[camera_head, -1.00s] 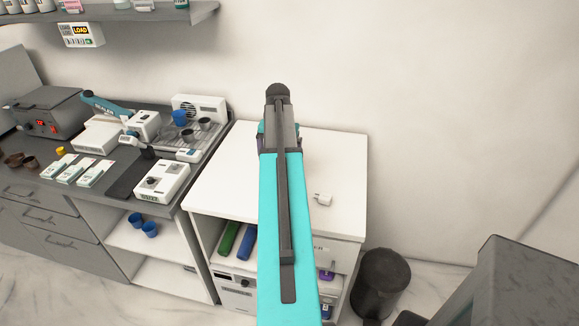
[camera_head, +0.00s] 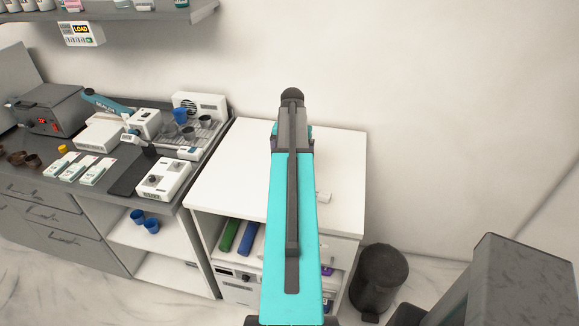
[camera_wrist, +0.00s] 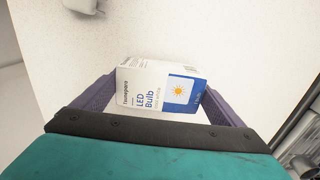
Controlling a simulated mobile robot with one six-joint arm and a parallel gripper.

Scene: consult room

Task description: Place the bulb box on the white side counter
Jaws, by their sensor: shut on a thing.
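The bulb box, white and blue with "LED Bulb" lettering (camera_wrist: 150,88), shows in the wrist view between the two purple fingers of my gripper (camera_wrist: 160,92). My gripper is shut on it. The white side counter (camera_head: 225,180) stands against the wall in the head view, with my arm reaching over it. Its pale top (camera_wrist: 190,30) fills most of the wrist view behind the box. I cannot tell whether the box touches the top.
The grey bench (camera_head: 110,190) with devices and small cartons adjoins at left. A dark bin (camera_head: 380,276) stands at the right. The counter's left part is clear.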

